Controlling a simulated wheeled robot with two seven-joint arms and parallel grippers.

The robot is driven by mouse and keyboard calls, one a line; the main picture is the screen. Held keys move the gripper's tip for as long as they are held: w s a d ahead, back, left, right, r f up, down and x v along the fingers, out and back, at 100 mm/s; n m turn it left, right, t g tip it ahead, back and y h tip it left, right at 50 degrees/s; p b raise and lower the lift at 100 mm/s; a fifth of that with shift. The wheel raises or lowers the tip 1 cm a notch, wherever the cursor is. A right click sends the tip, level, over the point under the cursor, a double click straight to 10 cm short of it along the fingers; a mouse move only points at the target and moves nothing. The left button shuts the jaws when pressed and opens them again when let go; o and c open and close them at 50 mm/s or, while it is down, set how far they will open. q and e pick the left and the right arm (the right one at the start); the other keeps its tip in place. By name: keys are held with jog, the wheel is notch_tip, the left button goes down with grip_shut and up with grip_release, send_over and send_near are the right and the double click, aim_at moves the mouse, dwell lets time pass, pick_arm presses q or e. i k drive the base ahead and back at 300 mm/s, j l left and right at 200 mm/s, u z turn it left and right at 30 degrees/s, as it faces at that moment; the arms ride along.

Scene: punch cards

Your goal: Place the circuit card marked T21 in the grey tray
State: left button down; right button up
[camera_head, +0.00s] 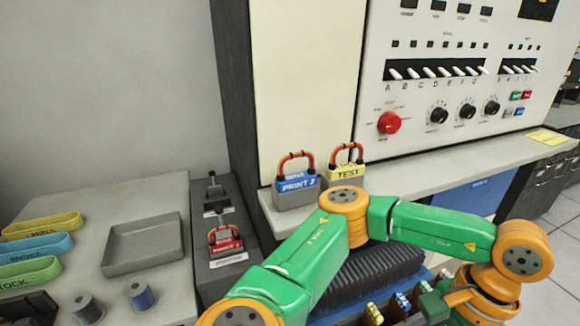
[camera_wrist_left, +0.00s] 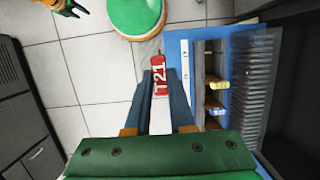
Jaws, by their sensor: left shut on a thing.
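The red card marked T21 (camera_wrist_left: 159,78) is between the fingertips of my left gripper (camera_wrist_left: 163,82) in the left wrist view, and the gripper is shut on it. It hangs over the floor beside a blue rack (camera_wrist_left: 187,40) holding other cards. The card cannot be made out in the head view. There, my left arm reaches across to the lower right, over the rack. The grey tray (camera_head: 144,246) lies empty on the left counter, well left of the arm.
Left counter: labelled yellow (camera_head: 40,225), blue (camera_head: 38,246) and green (camera_head: 32,270) bands and spools (camera_head: 141,296) near the tray. A red padlock (camera_head: 226,242) is right of the tray. Blue (camera_head: 297,190) and yellow (camera_head: 343,176) padlocks stand on the console ledge (camera_head: 450,190).

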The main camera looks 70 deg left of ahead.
aim_at(147, 246)
jog(key=u, duration=0.4)
jog(key=j+u, duration=0.15)
jog(key=u, duration=0.25)
jog(key=k+j+u, duration=0.1)
jog(key=u, duration=0.3)
jog(key=j+u, duration=0.1)
jog(key=u, duration=0.75)
jog(key=i+j+u, duration=0.15)
jog(key=u, duration=0.35)
jog(key=i+j, duration=0.1)
jog(key=i, duration=0.3)
